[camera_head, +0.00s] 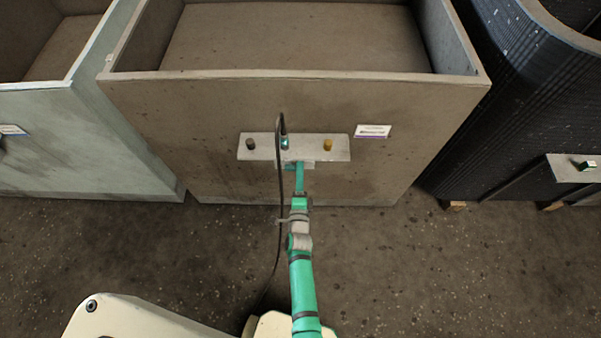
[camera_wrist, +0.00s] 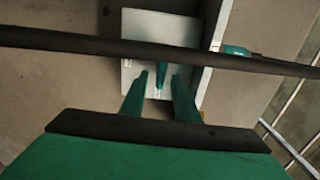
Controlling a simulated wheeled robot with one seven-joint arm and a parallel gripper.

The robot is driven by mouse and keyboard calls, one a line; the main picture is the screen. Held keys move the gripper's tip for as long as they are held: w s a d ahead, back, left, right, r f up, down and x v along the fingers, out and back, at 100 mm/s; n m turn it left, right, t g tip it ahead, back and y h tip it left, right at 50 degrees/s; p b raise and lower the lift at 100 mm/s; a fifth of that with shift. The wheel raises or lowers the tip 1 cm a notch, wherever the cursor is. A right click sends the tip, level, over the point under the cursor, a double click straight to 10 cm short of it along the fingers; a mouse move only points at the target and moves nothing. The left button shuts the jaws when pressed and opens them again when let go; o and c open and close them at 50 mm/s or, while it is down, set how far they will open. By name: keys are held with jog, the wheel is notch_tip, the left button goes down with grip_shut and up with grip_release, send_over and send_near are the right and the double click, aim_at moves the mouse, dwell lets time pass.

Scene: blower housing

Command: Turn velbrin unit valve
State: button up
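The middle unit is a brown-grey open-topped housing (camera_head: 200,115) with a pale label (camera_head: 373,131) too small to read. A pale control plate (camera_head: 262,155) sticks out of its front. In the wrist view a small green lever (camera_wrist: 161,76) stands on a white square plate (camera_wrist: 150,28); I take it to be the valve handle. My gripper (camera_wrist: 158,88) is open, with one green finger on each side of the lever. Gaps show between lever and fingers, and I cannot tell depth. In the head view my gripper (camera_head: 299,166) is at the plate's lower edge and hides the lever.
The plate carries a dark knob (camera_head: 250,144), a yellow knob (camera_head: 328,145) and a small green part (camera_head: 285,143). A black cable (camera_head: 279,200) runs along my arm and crosses the wrist view. A pale green housing (camera_head: 90,140) stands left, a black ribbed unit (camera_head: 500,100) right.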

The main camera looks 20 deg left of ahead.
jog(key=v, duration=1.1)
dwell(0.6)
jog(key=s+d+r+n+h, duration=0.1)
jog(key=s+d+r+n, duration=0.35)
jog(key=s, duration=0.25)
jog(key=s+d+r+n+h, duration=0.1)
jog(key=s+d+r+n, duration=0.3)
jog(key=s, duration=0.4)
jog(key=s+d+r+n+g+h, duration=0.2)
jog(key=s+r+n, duration=0.4)
jog(key=s+r, duration=0.3)
notch_tip(320, 180, up, 3)
jog(key=shift+s+d+h, duration=0.4)
jog(key=shift+d+h, duration=0.1)
jog(key=shift+d, duration=0.2)
jog(key=shift+w+a+n, duration=0.15)
jog(key=shift+n, duration=0.2)
